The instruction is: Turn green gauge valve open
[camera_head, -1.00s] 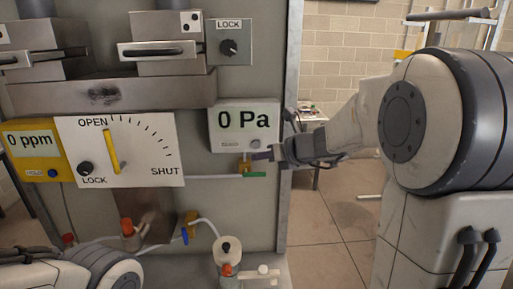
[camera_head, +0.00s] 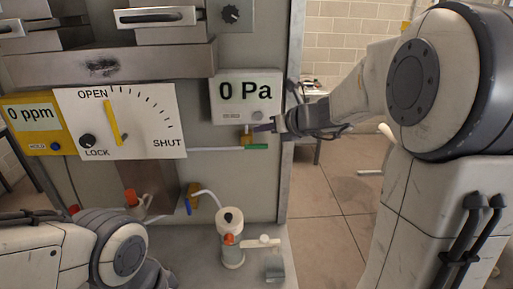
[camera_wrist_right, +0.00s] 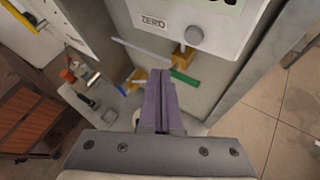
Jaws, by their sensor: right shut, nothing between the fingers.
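The green gauge valve handle (camera_head: 257,147) lies level under the white gauge box (camera_head: 246,98) that reads 0 Pa. It is attached by a brass fitting (camera_head: 246,139). In the right wrist view the green handle (camera_wrist_right: 186,78) is just beyond and right of the fingertips. My right gripper (camera_head: 263,128) is shut and empty, its purple fingers close above the handle at the panel's right side. I cannot tell if they touch it. In the right wrist view the shut gripper (camera_wrist_right: 160,75) points toward the brass fitting. My left arm shows at lower left; its gripper is out of view.
A white dial plate (camera_head: 120,122) with a yellow pointer near OPEN sits left of the gauge. A yellow ppm box (camera_head: 33,125) is farther left. A white canister (camera_head: 230,240) stands below on the bench. Open floor lies right of the panel.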

